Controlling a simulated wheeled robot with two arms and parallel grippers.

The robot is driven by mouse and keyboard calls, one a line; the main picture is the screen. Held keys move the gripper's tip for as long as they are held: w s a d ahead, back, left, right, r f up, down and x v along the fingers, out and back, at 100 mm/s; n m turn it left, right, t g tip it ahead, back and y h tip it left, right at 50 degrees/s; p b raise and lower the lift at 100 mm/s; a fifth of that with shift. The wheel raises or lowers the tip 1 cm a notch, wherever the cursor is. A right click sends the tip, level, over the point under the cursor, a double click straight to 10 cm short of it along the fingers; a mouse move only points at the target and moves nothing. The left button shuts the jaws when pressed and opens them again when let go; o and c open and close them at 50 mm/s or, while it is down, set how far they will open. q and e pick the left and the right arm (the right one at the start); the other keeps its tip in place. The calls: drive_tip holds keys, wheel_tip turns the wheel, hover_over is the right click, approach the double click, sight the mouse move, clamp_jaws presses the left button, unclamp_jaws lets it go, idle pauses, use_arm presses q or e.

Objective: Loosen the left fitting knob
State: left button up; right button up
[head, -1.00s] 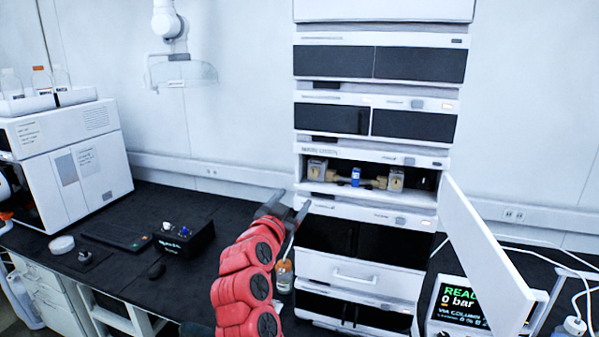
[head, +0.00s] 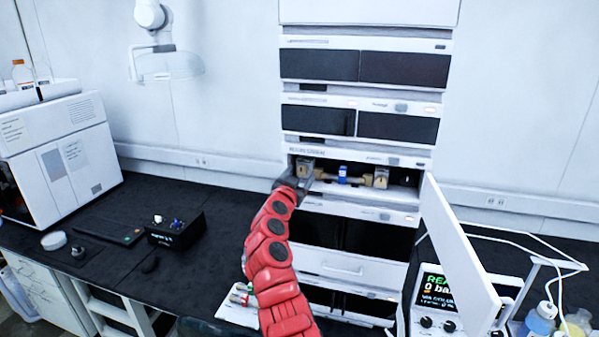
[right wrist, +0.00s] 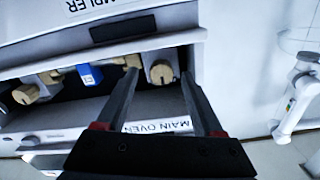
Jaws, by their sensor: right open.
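The left fitting knob (head: 305,166) is a beige block-like knob at the left end of the open compartment in the instrument stack (head: 361,267). A blue piece (head: 342,174) and the right fitting knob (head: 381,179) sit to its right. My right gripper (head: 298,177) is at the compartment's left edge, beside the left knob and partly over it. In the right wrist view, the left knob (right wrist: 162,72) shows between the tips of the open fingers (right wrist: 160,78); I cannot tell whether they touch it. My left gripper is not in view.
An open white door panel (head: 460,240) stands right of the compartment. A label reading "MAIN OVEN" (right wrist: 157,125) shows below the opening. A pressure display (head: 437,290) and bottles (head: 540,320) are at the lower right.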

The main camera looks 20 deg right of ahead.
drive_tip(key=shift+w+d, duration=0.2)
drive_tip(key=shift+w, duration=0.15)
clamp_jaws()
